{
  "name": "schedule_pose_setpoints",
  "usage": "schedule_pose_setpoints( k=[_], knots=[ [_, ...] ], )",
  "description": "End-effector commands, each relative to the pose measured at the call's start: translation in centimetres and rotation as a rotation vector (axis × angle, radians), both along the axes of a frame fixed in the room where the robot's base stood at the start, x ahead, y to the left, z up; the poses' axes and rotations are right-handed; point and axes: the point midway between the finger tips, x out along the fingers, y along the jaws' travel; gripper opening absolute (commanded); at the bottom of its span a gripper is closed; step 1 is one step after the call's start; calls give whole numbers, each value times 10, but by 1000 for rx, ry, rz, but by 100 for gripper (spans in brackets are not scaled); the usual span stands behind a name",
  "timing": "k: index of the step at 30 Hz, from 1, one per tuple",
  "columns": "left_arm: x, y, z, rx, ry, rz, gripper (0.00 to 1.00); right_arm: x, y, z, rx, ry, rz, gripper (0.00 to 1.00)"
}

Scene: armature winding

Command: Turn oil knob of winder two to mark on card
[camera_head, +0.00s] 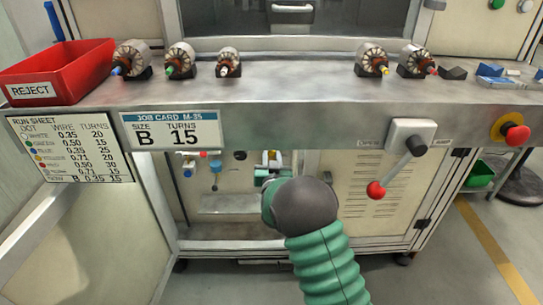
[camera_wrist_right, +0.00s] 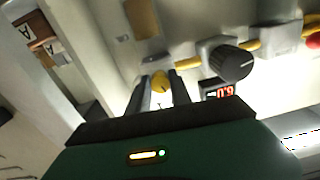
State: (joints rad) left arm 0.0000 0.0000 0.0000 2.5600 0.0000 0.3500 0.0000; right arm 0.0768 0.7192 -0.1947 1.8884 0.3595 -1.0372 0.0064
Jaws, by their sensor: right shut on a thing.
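My right arm reaches into the open cabinet under the bench, and its gripper (camera_head: 273,166) is partly hidden behind the wrist in the head view. In the right wrist view my right gripper (camera_wrist_right: 159,88) has its two fingers on either side of a small yellow knob (camera_wrist_right: 160,80), shut on it. No readable label or mark shows at this knob, so I cannot tell its setting. The job card (camera_head: 171,131) on the bench front reads M-35, size B, turns 15. The run sheet (camera_head: 70,148) hangs left of it. My left gripper is not in view.
A larger black knob (camera_wrist_right: 232,63) and a red-digit display (camera_wrist_right: 218,90) sit right of the yellow knob. A red-ended lever (camera_head: 398,160) and red button (camera_head: 511,131) stand on the bench front. Several armatures (camera_head: 180,60) and a red reject bin (camera_head: 58,75) are on the bench.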

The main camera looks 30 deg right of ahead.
Motion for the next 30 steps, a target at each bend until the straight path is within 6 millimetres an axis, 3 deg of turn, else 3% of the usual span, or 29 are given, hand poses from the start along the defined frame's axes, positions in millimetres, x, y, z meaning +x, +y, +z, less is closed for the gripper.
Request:
schedule_pose_setpoints(
  k=[13, 14, 18, 30],
  knots=[
    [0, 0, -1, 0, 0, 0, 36, -1, 2, -4, 14, 3, 3, 0],
    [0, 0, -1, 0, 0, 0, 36, -1, 2, -4, 14, 3, 2, 28],
    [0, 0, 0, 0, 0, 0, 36, -1, 1, -3, 12, 1, 2, 46],
    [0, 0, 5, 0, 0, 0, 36, -7, 5, 0, 11, -1, 1, 47]
  ],
)
